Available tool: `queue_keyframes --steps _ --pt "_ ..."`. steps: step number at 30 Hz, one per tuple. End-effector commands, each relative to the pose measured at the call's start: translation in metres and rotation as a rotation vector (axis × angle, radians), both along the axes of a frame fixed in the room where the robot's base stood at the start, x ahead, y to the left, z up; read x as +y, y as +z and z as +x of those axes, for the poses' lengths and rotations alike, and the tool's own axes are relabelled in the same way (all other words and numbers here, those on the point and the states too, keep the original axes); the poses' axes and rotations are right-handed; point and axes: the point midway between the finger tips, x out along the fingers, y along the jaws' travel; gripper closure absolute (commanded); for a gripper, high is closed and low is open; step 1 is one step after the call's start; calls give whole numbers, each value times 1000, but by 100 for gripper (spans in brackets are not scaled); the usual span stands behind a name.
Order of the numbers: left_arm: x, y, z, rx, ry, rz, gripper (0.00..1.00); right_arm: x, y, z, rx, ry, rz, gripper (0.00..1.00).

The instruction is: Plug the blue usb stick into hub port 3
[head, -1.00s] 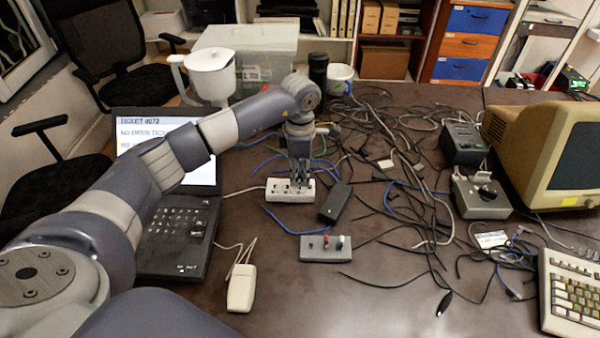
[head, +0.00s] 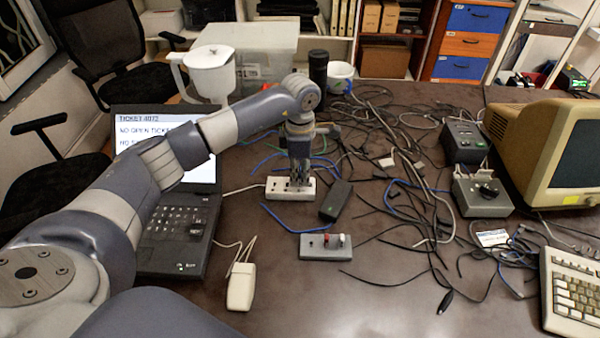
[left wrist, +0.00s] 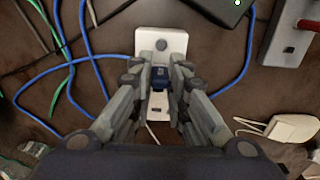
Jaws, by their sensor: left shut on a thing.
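The white hub (head: 278,190) lies on the dark table, in front of the left arm's end. My left gripper (head: 299,183) points straight down over the hub. In the left wrist view its fingers (left wrist: 160,88) are shut on the blue usb stick (left wrist: 160,76), which sits over the middle of the hub. I cannot tell whether the stick's tip is in a port or just above one, nor which port. My right gripper is not in view.
A black adapter box (head: 336,201) lies close right of the hub. A grey switch box (head: 322,254) stands nearer.

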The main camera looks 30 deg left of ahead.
Motion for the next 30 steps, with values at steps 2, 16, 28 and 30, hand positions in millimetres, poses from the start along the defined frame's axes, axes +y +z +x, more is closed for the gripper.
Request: queue_keyframes --steps 2,16,28,30 --pt "0 0 0 0 0 0 95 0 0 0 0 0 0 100" --pt "0 -7 0 0 0 0 95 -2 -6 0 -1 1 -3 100" --pt "0 -7 0 0 0 0 61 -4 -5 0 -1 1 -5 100" --pt "0 -6 0 0 0 0 61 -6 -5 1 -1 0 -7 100"
